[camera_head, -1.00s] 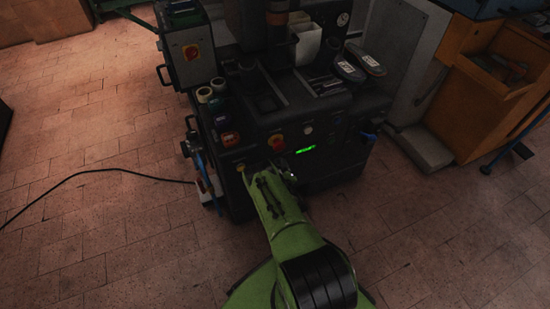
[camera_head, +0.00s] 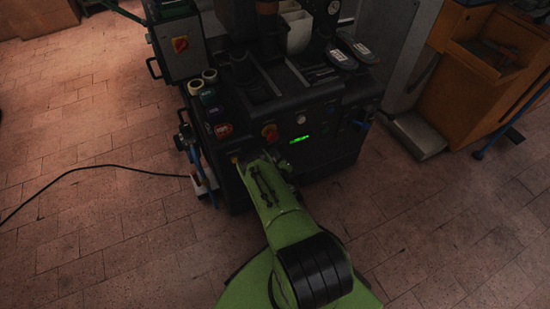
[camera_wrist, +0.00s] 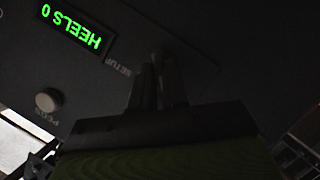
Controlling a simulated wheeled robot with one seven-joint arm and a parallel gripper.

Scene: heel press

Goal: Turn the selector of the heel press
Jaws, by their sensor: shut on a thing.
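The heel press (camera_head: 300,120) is the dark machine in the upper middle of the head view. Its front panel fills the wrist view, with a lit green display (camera_wrist: 72,30) reading "HEELS 0", upside down. My gripper (camera_wrist: 160,68) is at the panel beside the label "SETUP" (camera_wrist: 118,64). Its two fingers are close together, shut on a small dark thing, likely the selector (camera_wrist: 158,56), which is mostly hidden and hard to make out. In the head view my green arm reaches to the press front and hides the gripper's fingertips.
A pale round knob (camera_wrist: 48,100) sits on the panel near a "PEGS" label. A black cable (camera_head: 90,172) lies on the floor at left. An orange cabinet (camera_head: 480,70) stands at right.

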